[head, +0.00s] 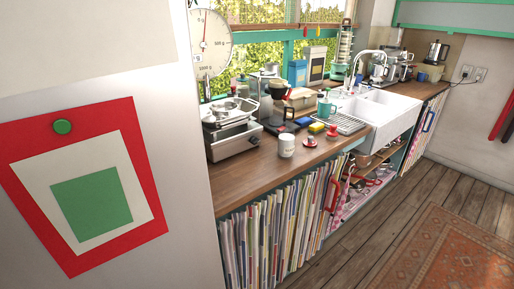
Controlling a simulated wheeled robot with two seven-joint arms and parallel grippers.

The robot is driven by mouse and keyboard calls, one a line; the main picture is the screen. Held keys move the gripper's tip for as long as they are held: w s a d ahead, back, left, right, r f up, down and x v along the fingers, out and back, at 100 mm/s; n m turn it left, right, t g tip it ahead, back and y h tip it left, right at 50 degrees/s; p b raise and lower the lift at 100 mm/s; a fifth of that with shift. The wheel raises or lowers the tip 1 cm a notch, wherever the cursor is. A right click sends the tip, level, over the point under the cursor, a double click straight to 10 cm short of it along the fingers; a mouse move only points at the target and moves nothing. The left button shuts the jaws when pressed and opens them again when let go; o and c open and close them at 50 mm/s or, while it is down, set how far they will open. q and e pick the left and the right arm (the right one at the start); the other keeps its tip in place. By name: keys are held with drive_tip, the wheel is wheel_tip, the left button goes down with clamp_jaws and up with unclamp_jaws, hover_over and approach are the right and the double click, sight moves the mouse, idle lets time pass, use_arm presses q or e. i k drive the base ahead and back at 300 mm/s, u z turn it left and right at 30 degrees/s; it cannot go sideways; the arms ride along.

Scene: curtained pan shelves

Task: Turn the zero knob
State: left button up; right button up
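A round white dial (211,45) with black markings and a red needle near the top is at the upper left. It reads 0, 500 g and 1000 g. Its left side is hidden behind the near white panel and its top lies close to the frame edge. I cannot clearly make out a zero knob on it. Neither of my grippers shows in the head view.
A white panel (186,180) with a red, white and green picture (83,120) fills the left. Curtained shelves stand below; wooden floor (350,255) is open.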

sight(254, 140)
drive_tip(key=k, duration=1.05)
drive_tip(key=z, duration=0.65)
drive_tip(key=i, duration=0.55)
drive_tip(key=z, duration=0.75)
drive_tip(key=i, duration=0.8)
drive_tip(key=u, duration=0.7)
drive_tip(key=i, duration=0.7)
drive_tip(key=u, duration=0.7)
